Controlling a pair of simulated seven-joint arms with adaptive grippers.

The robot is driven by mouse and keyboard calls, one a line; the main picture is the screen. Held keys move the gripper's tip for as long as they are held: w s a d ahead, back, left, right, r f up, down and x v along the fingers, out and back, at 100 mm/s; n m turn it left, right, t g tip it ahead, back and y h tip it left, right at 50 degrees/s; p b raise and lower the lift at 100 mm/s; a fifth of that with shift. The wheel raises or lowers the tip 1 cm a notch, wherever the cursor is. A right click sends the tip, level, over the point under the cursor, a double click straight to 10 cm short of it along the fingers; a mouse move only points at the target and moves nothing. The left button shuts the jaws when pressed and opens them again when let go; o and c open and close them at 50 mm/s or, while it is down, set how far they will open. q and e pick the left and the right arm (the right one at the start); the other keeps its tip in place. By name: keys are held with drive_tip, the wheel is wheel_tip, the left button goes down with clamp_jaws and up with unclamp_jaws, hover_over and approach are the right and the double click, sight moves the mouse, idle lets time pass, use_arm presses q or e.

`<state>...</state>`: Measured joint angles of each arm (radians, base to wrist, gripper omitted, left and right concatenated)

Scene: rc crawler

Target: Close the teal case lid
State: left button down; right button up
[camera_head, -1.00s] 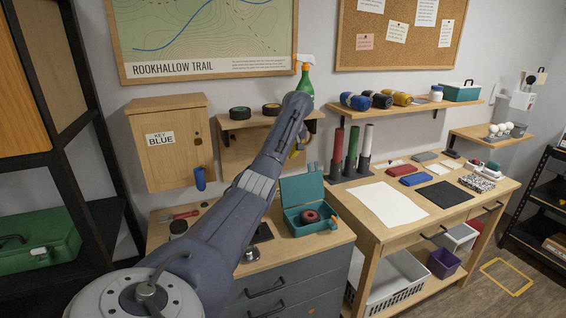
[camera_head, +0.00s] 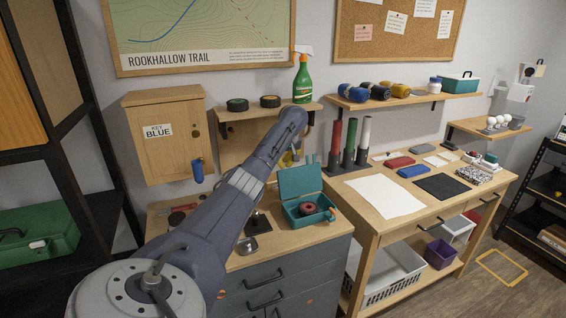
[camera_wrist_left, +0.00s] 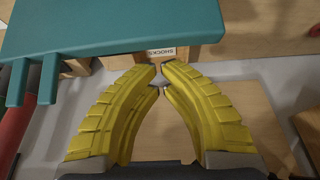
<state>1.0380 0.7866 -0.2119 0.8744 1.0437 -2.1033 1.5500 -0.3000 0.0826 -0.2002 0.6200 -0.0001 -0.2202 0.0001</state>
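The teal case (camera_head: 294,219) stands on the drawer cabinet, with its lid (camera_head: 300,180) raised and open. A dark red round part (camera_head: 308,208) lies in it, and an orange piece (camera_head: 331,214) shows at its right side. My left gripper (camera_head: 291,158) has yellow fingers and is partly hidden by my arm, just behind and left of the lid. In the left wrist view the lid (camera_wrist_left: 100,28) spans the upper left, beyond the fingertips (camera_wrist_left: 158,72). The fingertips nearly meet and hold nothing. Contact with the lid cannot be told. My right gripper is not in view.
A wooden key cabinet (camera_head: 165,135) hangs at the left. A shelf (camera_head: 240,113) with wheels and a green spray bottle (camera_head: 303,82) is above the case. Upright tubes (camera_head: 350,140) stand to its right. A box labelled SHOCKS (camera_wrist_left: 176,52) shows beyond the fingers.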

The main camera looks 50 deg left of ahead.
use_arm(q)
drive_tip(key=shift+s+d+r, duration=0.15)
drive_tip(key=shift+d+r, duration=0.05)
drive_tip(key=shift+d, duration=0.35)
drive_tip(key=shift+s+d+r, duration=0.15)
drive_tip(key=shift+d, duration=0.35)
